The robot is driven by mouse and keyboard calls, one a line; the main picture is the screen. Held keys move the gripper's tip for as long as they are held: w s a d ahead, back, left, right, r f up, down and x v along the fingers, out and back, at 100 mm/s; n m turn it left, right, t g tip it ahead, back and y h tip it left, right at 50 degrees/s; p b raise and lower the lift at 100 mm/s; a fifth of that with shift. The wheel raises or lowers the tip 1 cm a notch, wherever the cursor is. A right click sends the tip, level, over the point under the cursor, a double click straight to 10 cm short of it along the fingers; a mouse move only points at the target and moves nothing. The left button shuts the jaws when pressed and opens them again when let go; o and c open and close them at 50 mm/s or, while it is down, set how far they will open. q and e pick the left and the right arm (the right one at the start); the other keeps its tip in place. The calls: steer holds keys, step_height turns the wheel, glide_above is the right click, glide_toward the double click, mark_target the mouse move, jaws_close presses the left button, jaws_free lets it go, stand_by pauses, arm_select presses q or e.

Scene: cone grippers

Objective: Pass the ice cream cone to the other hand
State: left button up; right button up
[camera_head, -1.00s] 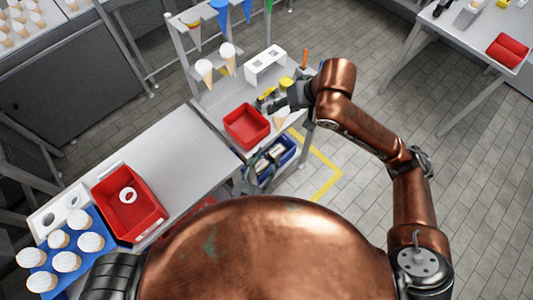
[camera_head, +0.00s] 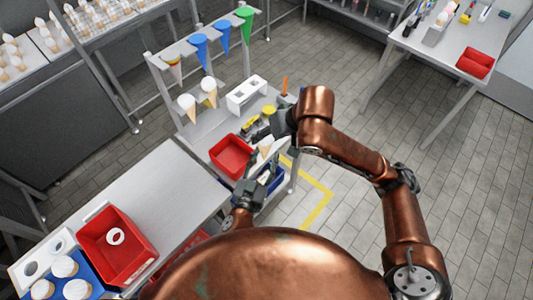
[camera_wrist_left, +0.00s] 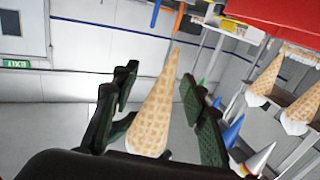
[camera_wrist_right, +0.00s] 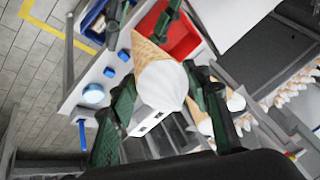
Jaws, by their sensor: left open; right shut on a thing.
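The ice cream cone (camera_head: 266,146), a tan waffle cone with white ice cream, is held in my right gripper (camera_head: 272,132) above the workbench. In the right wrist view, the jaws are around the white top of the cone (camera_wrist_right: 160,85), and its waffle tip points away toward the upper left. My left gripper (camera_head: 249,192) is open, below and left of the cone in the head view. In the left wrist view, the waffle part (camera_wrist_left: 157,105) lies between the two spread fingers, with gaps on both sides. Dark left fingers also show beside the tip in the right wrist view.
A red bin (camera_head: 231,156) and a white holder (camera_head: 246,94) stand on the bench by my grippers. Other cones (camera_head: 187,105) hang at the rack. Another red bin (camera_head: 117,246) and a blue tray with cones are at the lower left. Open floor lies right.

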arm_select(q)
steer(key=shift+w+d, duration=0.2)
steer(key=shift+w, duration=0.4)
steer(key=shift+c, duration=0.4)
steer(key=c, duration=0.9)
arm_select(e)
steer(key=shift+o, duration=0.2)
steer(key=o, duration=0.9)
steer(key=shift+r, duration=0.1)
